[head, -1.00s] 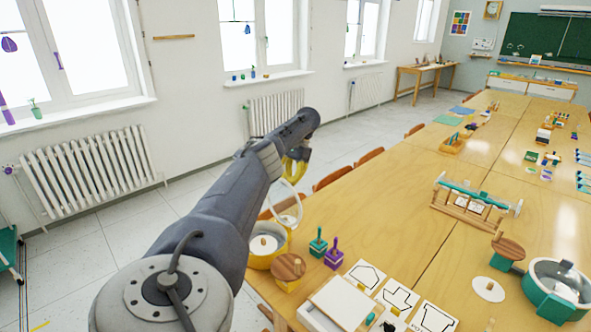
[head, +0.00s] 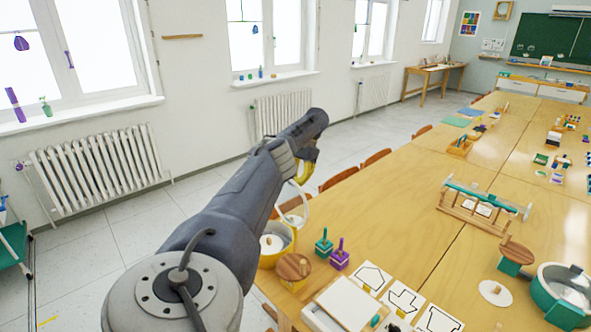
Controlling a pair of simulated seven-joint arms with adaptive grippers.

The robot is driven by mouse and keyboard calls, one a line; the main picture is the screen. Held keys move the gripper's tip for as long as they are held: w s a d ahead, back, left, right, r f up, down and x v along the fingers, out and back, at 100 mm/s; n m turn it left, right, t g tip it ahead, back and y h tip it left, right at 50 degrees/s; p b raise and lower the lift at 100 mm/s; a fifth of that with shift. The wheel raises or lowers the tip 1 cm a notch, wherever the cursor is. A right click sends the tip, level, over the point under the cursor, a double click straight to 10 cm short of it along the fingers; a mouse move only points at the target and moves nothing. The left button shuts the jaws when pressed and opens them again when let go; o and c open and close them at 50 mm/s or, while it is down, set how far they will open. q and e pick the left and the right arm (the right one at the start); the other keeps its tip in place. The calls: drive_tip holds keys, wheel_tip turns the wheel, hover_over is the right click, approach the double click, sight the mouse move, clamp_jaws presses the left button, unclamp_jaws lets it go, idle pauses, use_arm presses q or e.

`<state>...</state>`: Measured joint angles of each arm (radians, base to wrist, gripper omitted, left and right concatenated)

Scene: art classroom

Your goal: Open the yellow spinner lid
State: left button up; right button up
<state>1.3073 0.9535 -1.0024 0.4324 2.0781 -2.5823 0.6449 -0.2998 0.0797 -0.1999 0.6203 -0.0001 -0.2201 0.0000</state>
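The yellow spinner (head: 284,254) is a round yellow tub at the near left edge of the long table. A white disc with a wooden knob shows in it. A pale curved rim (head: 305,204) rises above the tub toward my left gripper (head: 305,170); it looks like the edge of a lid standing tilted up, but I cannot tell for sure. A yellow piece shows at the gripper's fingers. My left arm crosses in front and hides most of the fingers, so I cannot tell whether they are shut on it. My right gripper is out of view.
A round wooden-topped yellow piece (head: 292,266) stands beside the tub. Teal (head: 324,246) and purple (head: 340,258) handled blocks, shape cards (head: 371,276) and a white tray (head: 345,303) are close by. A teal spinner (head: 545,297) is at the right. Chairs line the table's left side.

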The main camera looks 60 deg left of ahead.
use_arm(q)
drive_tip(key=o, duration=0.5)
drive_tip(key=shift+f, duration=0.15)
drive_tip(key=shift+o, duration=0.3)
drive_tip(key=shift+a, duration=0.15)
drive_tip(key=shift+s+r, duration=0.1)
drive_tip(key=shift+r, duration=4.95)
